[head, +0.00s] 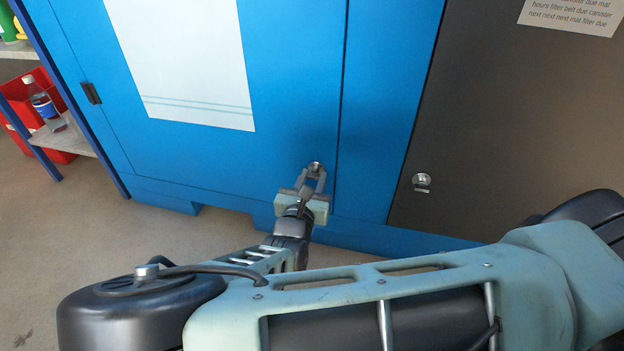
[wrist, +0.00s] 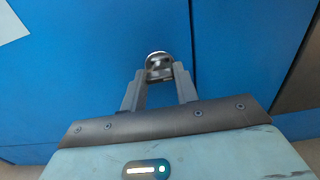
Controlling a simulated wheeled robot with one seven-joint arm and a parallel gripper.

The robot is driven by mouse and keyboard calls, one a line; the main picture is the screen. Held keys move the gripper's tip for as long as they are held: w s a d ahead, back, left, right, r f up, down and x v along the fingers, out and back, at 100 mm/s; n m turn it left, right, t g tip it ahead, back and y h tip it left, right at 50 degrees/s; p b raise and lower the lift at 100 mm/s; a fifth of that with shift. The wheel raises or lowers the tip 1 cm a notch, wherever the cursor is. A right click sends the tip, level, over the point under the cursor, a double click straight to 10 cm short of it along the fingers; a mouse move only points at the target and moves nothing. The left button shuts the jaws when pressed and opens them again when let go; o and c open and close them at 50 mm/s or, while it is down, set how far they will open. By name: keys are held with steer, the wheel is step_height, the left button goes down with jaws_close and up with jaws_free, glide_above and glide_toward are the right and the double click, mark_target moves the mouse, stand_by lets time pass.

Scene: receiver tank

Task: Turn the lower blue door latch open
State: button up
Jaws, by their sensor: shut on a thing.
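The lower blue door latch (head: 315,167) is a small round silver fitting low on the blue door (head: 290,90), near its right edge. My gripper (head: 316,174) is at the latch, with its two fingers closed on it from either side. In the wrist view the latch (wrist: 158,64) shows between the fingertips (wrist: 160,74), its rounded top standing above them. The fingers hide the lower part of the latch, and its exact turn angle is hard to tell. The door sits flush with its frame.
A dark grey panel (head: 500,120) with its own silver latch (head: 421,181) is to the right. A white sheet (head: 185,55) is on the blue door. A black hinge (head: 91,93) is at its left edge. A shelf with a bottle (head: 43,103) and red bins (head: 20,95) stands far left.

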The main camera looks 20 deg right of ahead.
steer(key=shift+r+p, duration=0.15)
steer(key=shift+p, duration=0.2)
steer(key=shift+r+n+p, duration=0.2)
steer(key=shift+n+p, duration=0.4)
steer(key=shift+p, duration=0.65)
steer(key=n+p, duration=0.2)
steer(key=p, duration=0.2)
steer(key=n+p, duration=0.2)
steer(key=p, duration=0.2)
steer(key=shift+f+n, duration=0.1)
steer(key=shift+n, duration=0.3)
steer(key=n+p, duration=0.2)
steer(key=n, duration=0.1)
steer(key=shift+f+n+p, duration=0.1)
steer(key=shift+n+p, duration=0.2)
steer(key=n+p, duration=0.1)
steer(key=n, duration=0.3)
steer(key=shift+f+p, duration=0.1)
steer(key=shift+p, duration=0.3)
steer(key=shift+f+n+p, duration=0.1)
steer(key=shift+n+p, duration=0.25)
steer(key=shift+n, duration=1.75)
